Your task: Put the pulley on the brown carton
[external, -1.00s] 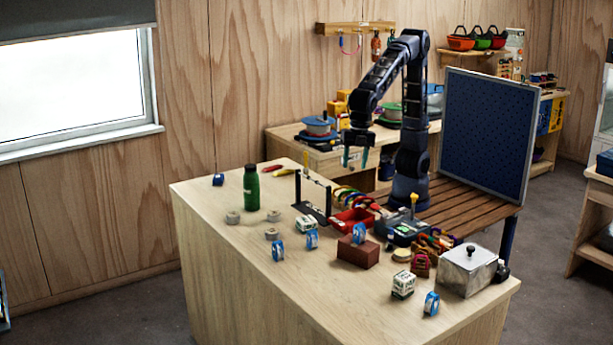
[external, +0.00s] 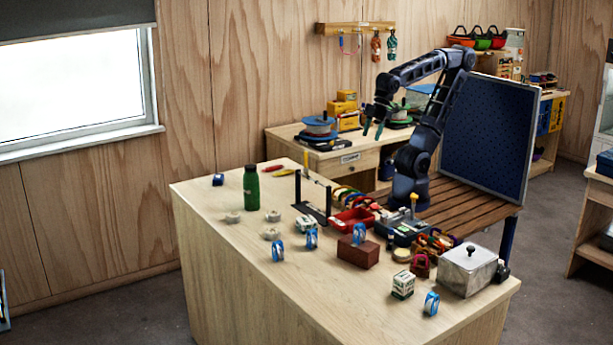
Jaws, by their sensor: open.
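The brown carton (external: 358,253) stands near the middle of the table. A blue-and-white pulley (external: 359,234) stands upright on top of it, apparently resting on it. Similar blue round pieces stand on the table: one left of the carton (external: 278,250), another closer to it (external: 311,238), and one near the front right edge (external: 431,303).
A green bottle (external: 251,187), grey rolls (external: 271,233) and a black stand (external: 313,200) are at the left. A red tray (external: 352,220) lies behind the carton. A metal box (external: 467,269) and small white box (external: 403,285) are at right. The front left tabletop is clear.

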